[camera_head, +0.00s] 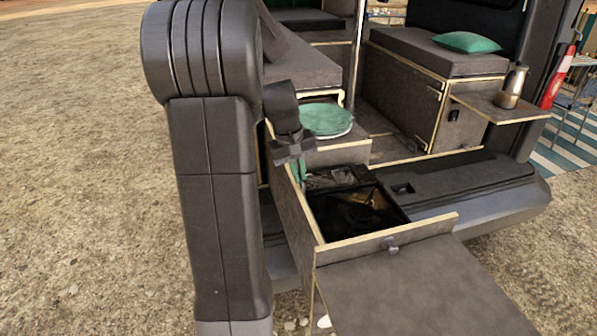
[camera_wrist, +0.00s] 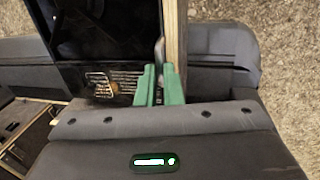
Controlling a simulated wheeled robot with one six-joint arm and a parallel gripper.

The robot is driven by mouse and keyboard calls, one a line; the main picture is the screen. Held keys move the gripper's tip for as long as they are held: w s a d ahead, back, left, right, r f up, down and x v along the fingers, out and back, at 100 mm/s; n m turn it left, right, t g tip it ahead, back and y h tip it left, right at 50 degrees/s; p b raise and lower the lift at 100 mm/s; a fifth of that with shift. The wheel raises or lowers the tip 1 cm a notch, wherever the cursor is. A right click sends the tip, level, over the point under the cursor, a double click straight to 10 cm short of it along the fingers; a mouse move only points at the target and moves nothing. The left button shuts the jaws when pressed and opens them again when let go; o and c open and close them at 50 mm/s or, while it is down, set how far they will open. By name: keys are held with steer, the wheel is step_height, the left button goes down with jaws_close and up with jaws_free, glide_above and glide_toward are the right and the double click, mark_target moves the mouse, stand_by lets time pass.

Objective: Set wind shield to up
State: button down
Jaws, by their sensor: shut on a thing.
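A pulled-out drawer (camera_head: 392,237) with pale wooden edges holds a dark, glossy stove unit (camera_head: 360,212). The stove also shows in the wrist view (camera_wrist: 95,35), with a slotted grate (camera_wrist: 118,87) at its near end. My gripper (camera_head: 299,172) reaches down at the drawer's left side wall. In the wrist view its green fingers (camera_wrist: 160,72) are shut on a narrow grey piece (camera_wrist: 159,50), between the stove and the wooden wall. This piece may be the wind shield; its full shape is hidden by the fingers. I cannot make out a clearly raised shield panel.
A side table leaf (camera_head: 430,295) juts out before the drawer. A metal jug (camera_head: 512,87) stands on a small shelf at the right. Open gravel lies to the left.

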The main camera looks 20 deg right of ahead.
step_height(320, 180, up, 13)
steer(key=p, duration=0.8)
steer(key=shift+f+p, duration=0.2)
steer(key=shift+p, duration=0.1)
steer(key=shift+w, duration=0.15)
steer(key=c, duration=1.6)
jaws_free()
steer(key=shift+o, duration=0.2)
step_height(320, 180, up, 14)
steer(key=a, duration=0.2)
steer(key=shift+a+f+b, duration=0.25)
steer(key=shift+a+b, duration=0.1)
steer(key=shift+b, duration=0.1)
steer(key=shift+f, duration=0.15)
